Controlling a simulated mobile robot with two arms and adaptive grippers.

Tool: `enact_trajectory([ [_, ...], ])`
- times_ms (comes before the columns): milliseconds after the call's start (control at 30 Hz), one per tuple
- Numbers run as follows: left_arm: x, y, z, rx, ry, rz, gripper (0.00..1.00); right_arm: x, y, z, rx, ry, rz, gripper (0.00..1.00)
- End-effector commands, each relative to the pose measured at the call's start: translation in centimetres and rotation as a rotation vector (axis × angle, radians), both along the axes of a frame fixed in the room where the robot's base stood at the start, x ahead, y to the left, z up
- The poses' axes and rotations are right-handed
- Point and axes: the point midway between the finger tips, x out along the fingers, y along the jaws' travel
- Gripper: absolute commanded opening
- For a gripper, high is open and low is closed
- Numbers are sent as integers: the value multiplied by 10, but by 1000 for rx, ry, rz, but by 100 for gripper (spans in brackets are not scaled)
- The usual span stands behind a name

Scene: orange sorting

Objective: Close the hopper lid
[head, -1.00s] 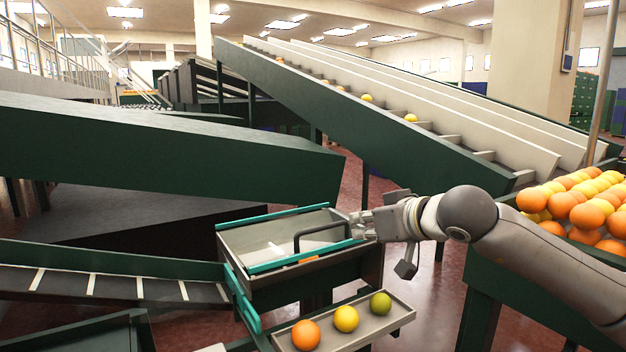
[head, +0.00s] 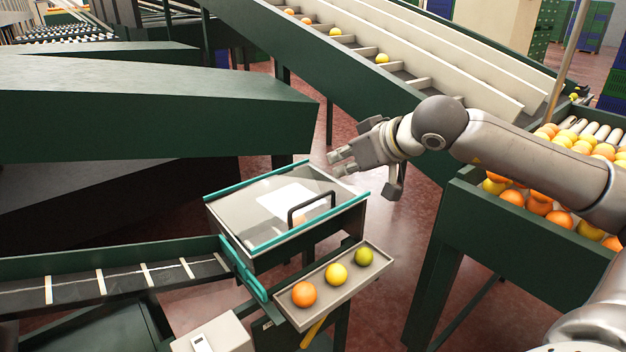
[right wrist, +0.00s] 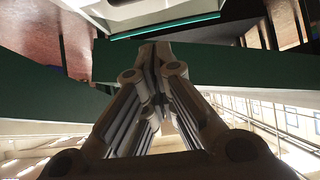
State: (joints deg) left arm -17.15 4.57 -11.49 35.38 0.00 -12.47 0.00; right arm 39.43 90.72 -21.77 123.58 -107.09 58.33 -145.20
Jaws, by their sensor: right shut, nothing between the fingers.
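The hopper (head: 315,240) is a grey box with teal rails along its top edges, in the middle of the head view. Its lid (head: 245,215) looks like a clear, flat panel between the rails, with a pale patch showing at its middle. A black bar handle (head: 312,208) stands up near the lid's front right. I cannot tell whether the lid covers the whole opening. My right gripper (head: 342,163) is shut and empty, beyond the hopper's far right corner and apart from the handle. Its closed fingers (right wrist: 152,55) fill the middle of the right wrist view. My left gripper does not show.
A small tray (head: 345,285) with an orange, a yellow and a green fruit sits in front of the hopper. A green bin (head: 540,235) heaped with oranges is at the right. Green conveyors (head: 150,105) stand behind and left. Red floor shows between hopper and bin.

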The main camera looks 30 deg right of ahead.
Motion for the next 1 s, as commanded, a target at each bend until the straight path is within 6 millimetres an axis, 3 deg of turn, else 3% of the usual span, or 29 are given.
enact_trajectory([
  [567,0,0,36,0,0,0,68,74,8,-54,5,2,1,0],
  [800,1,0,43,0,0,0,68,76,7,-87,1,4,0,0],
  [1000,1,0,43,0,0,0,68,77,8,-94,1,0,1,0],
])
